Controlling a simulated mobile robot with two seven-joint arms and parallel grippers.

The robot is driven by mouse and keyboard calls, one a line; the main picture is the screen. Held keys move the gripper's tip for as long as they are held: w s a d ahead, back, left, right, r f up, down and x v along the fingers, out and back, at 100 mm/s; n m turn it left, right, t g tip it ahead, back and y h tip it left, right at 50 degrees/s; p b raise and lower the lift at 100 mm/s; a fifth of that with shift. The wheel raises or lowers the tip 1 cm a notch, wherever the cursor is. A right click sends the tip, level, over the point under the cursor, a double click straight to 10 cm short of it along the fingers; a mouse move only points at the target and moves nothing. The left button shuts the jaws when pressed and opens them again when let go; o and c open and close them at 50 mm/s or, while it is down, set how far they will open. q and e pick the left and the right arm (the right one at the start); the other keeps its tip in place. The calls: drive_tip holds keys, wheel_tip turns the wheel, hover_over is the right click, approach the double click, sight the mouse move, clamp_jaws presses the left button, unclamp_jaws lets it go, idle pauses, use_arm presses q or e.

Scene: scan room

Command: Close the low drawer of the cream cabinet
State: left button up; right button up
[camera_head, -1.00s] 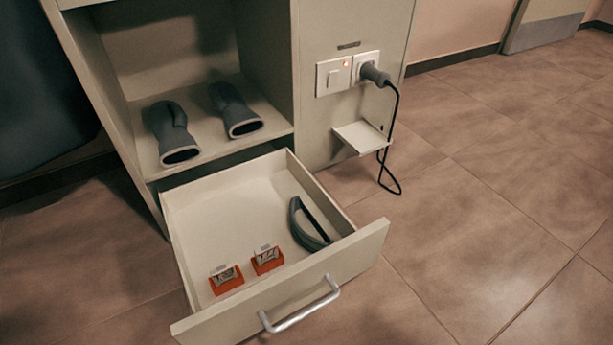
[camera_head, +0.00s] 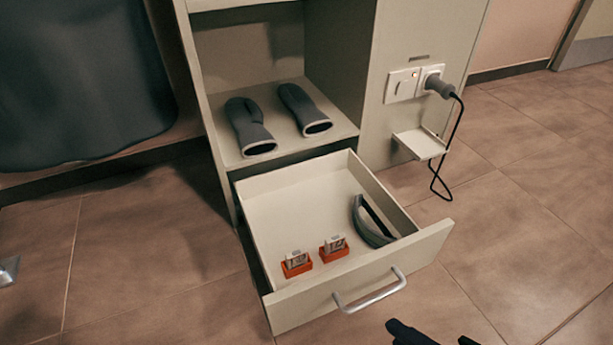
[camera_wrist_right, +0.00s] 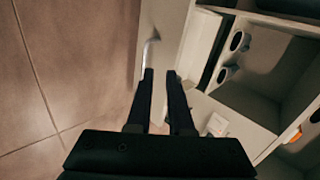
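The low drawer (camera_head: 345,285) of the cream cabinet (camera_head: 345,75) is pulled well out, with a silver bar handle (camera_head: 370,293) on its front. Inside lie two orange holders with small packs (camera_head: 296,264) (camera_head: 334,248) and a dark curved object (camera_head: 372,222). My right gripper (camera_head: 433,335) shows at the bottom edge of the head view, in front of the drawer and apart from its front. In the right wrist view its two fingers (camera_wrist_right: 160,75) are apart with nothing seen between them; the handle (camera_wrist_right: 149,50) lies just beyond their tips. My left gripper is not in view.
Two grey mitts (camera_head: 250,127) (camera_head: 304,110) lie on the open shelf above the drawer. A plug with a hanging black cord (camera_head: 448,145) and a small ledge (camera_head: 420,143) are on the cabinet's right part. Tiled floor around the drawer is clear.

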drive_tip(key=shift+w+f+m, duration=0.1)
drive_tip(key=shift+f+m, duration=0.15)
drive_tip(key=shift+m, duration=0.25)
drive_tip(key=shift+c, duration=0.7)
drive_tip(key=shift+w+d+f+b, duration=0.1)
drive_tip(key=shift+w+f+b, duration=0.15)
drive_tip(key=shift+b, duration=0.1)
clamp_jaws()
drive_tip(key=b, duration=1)
approach(346, 277)
drive_tip(key=x, duration=0.3)
drive_tip(key=f+x, duration=0.1)
drive_tip(key=x, duration=0.1)
drive_tip(key=shift+s+d, duration=0.1)
drive_tip(key=shift+s, duration=0.3)
drive_tip(key=shift+w+a+r+b, duration=0.25)
drive_tip(key=shift+w+b, duration=0.15)
drive_tip(key=shift+w, duration=0.3)
drive_tip(key=shift+s, duration=0.1)
